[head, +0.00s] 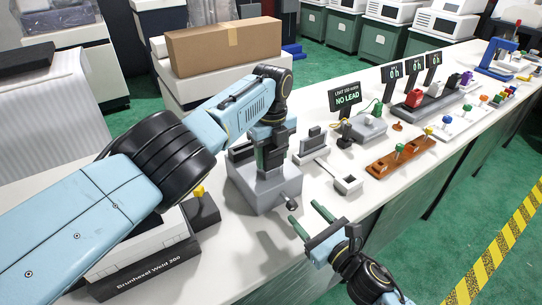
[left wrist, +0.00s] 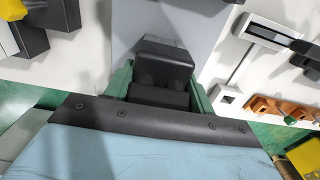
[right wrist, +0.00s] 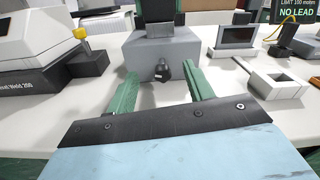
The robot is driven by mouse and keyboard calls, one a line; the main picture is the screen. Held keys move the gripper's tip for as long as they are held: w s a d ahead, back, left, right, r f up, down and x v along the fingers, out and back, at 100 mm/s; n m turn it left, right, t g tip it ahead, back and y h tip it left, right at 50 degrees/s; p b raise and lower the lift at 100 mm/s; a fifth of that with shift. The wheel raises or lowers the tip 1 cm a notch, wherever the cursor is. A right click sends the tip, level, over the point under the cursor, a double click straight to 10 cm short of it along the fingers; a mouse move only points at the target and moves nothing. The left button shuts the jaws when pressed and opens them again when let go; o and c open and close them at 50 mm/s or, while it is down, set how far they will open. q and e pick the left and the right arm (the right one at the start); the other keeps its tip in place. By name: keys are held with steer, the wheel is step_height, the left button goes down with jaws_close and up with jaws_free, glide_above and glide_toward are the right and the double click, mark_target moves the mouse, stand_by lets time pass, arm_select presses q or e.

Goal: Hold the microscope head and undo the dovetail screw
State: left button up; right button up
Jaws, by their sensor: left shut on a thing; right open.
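The black microscope head (head: 270,158) stands above a grey block-shaped base (head: 262,197) on the white bench. My left gripper (head: 271,140) comes from above and is shut on the head; the left wrist view shows the black head (left wrist: 165,62) between its green fingers. The dovetail screw (head: 291,203), a small dark knob, sticks out of the base's front face and also shows in the right wrist view (right wrist: 161,73). My right gripper (head: 308,218) is open and empty in front of the screw. In the right wrist view its fingers lie either side of the knob, apart from it.
A dark block with a yellow knob (head: 200,206) and a white welder box stand left of the base. Right of it are a grey-white fixture (head: 346,180), a brown rack (head: 401,157) and a NO LEAD sign (head: 346,98). The bench edge runs beneath my right gripper.

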mark_target(294, 207)
steer(key=shift+w+a+r, duration=0.35)
steer(key=shift+a+r, duration=0.05)
steer(key=shift+r, duration=0.2)
steer(key=shift+w+a+g+h, duration=0.1)
steer(key=shift+a+g+h, duration=0.1)
steer(key=shift+g+h, duration=0.15)
steer(key=shift+f+g+h, duration=0.2)
steer(key=shift+g+h, duration=0.05)
steer(key=shift+s+d+f+g+h, duration=0.3)
steer(key=shift+d+f+g+h, duration=0.15)
steer(key=shift+f, duration=0.2)
steer(key=shift+s+d+f+g+h, duration=0.25)
steer(key=shift+d+f+g+h, duration=0.1)
steer(key=shift+f+h, duration=0.25)
steer(key=shift+w+a+f, duration=0.1)
steer(key=shift+w+a, duration=0.65)
steer(key=shift+w, duration=0.25)
steer(key=shift+w+a, duration=0.7)
steer(key=shift+w, duration=0.25)
steer(key=c, duration=1)
